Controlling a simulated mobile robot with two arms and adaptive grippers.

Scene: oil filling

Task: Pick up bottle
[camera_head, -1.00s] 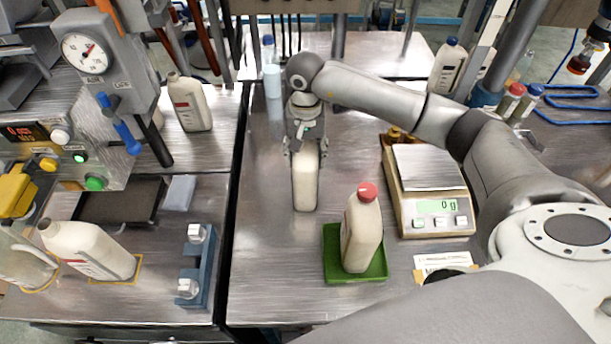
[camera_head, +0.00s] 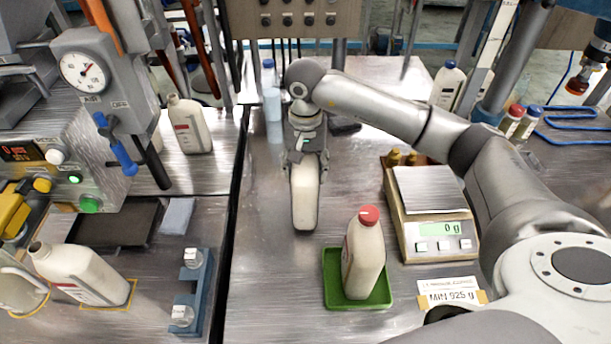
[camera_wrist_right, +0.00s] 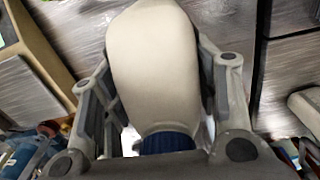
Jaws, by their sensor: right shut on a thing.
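A cream bottle (camera_head: 305,197) hangs in my right gripper (camera_head: 305,165), near the middle of the metal table in the head view. The gripper is shut around its upper part. In the right wrist view the bottle (camera_wrist_right: 152,65) fills the space between the fingers (camera_wrist_right: 158,110), and a blue cap (camera_wrist_right: 167,142) shows at its neck. The bottle is slightly tilted; I cannot tell whether its base touches the table. Another cream bottle with a red cap (camera_head: 363,255) stands on a green tray (camera_head: 334,303). My left gripper is not in view.
A scale (camera_head: 440,228) reading 0 g stands right of the bottles. A "MIN 925 g" card (camera_head: 450,292) lies in front of it. An uncapped bottle (camera_head: 85,275) and a blue fixture (camera_head: 197,285) are at the left.

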